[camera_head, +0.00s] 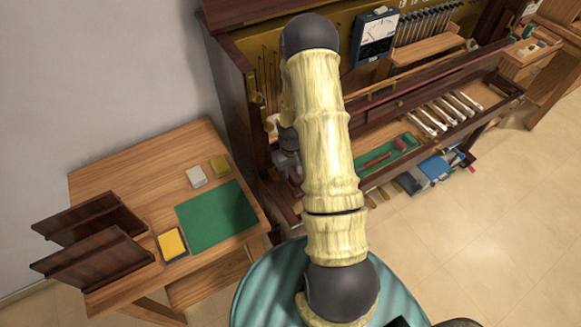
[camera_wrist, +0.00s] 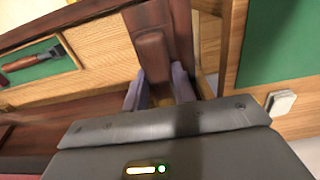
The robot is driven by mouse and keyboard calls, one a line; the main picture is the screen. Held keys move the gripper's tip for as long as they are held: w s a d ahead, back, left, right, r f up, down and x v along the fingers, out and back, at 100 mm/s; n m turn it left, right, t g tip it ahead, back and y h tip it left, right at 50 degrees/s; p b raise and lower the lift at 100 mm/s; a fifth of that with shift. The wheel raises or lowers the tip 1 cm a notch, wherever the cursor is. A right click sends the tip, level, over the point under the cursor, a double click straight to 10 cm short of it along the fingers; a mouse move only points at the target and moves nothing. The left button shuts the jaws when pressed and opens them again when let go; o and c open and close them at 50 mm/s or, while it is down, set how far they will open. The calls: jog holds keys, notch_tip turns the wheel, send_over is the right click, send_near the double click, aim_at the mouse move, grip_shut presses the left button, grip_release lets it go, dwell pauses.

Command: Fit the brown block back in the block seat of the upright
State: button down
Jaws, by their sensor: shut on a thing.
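The brown block (camera_wrist: 153,55) shows in the wrist view between the two fingers of my gripper (camera_wrist: 159,76). My gripper is shut on it. The block lies in front of, or over, a dark red-brown wood strip (camera_wrist: 150,18) at the left end of the upright (camera_head: 236,90). I cannot tell whether the block touches the strip or sits in the block seat; the seat is not clearly visible. In the head view my gripper (camera_head: 288,163) is low beside the upright's left end, partly hidden by my arm, and the block cannot be made out there.
A wooden table (camera_head: 130,165) stands left of the upright with a green mat (camera_head: 217,216), a white block (camera_head: 196,177), a yellow pad (camera_head: 172,244) and dark panels (camera_head: 95,262). A green tray (camera_head: 386,158) with tools lies on the key bed, right of my arm.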

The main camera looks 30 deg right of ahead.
jog(key=shift+f, duration=0.2)
jog(key=shift+f+b, duration=4.15)
jog(key=shift+f, duration=1.45)
jog(key=shift+f, duration=0.1)
jog(key=c, duration=1.1)
grip_release()
jog(key=shift+o, duration=0.2)
notch_tip(320, 180, up, 17)
jog(key=shift+r+b, duration=0.2)
jog(key=shift+b, duration=0.35)
